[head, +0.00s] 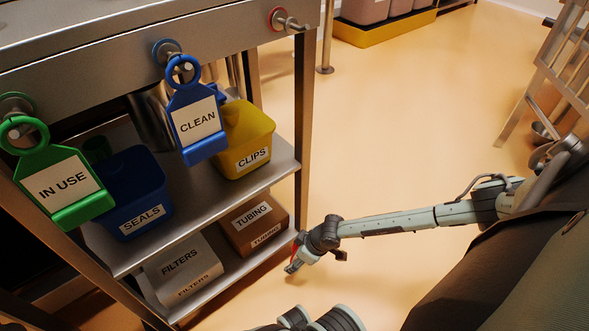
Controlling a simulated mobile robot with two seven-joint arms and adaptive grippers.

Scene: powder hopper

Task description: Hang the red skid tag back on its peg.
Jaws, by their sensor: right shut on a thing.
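The red-ringed peg (292,25) sticks out bare from the right end of the steel table's front rail. My right gripper (293,265) is low, beside the lower shelf's right corner and well below that peg. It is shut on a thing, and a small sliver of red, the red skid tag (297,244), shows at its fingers. Most of the tag is hidden, so its tilt cannot be told. My left gripper is not in view.
A blue CLEAN tag (197,123) and a green IN USE tag (55,182) hang from the other pegs. Shelves below hold a blue SEALS bin (134,190), a yellow CLIPS bin (250,130), a FILTERS box (180,262) and a brown TUBING box (253,218).

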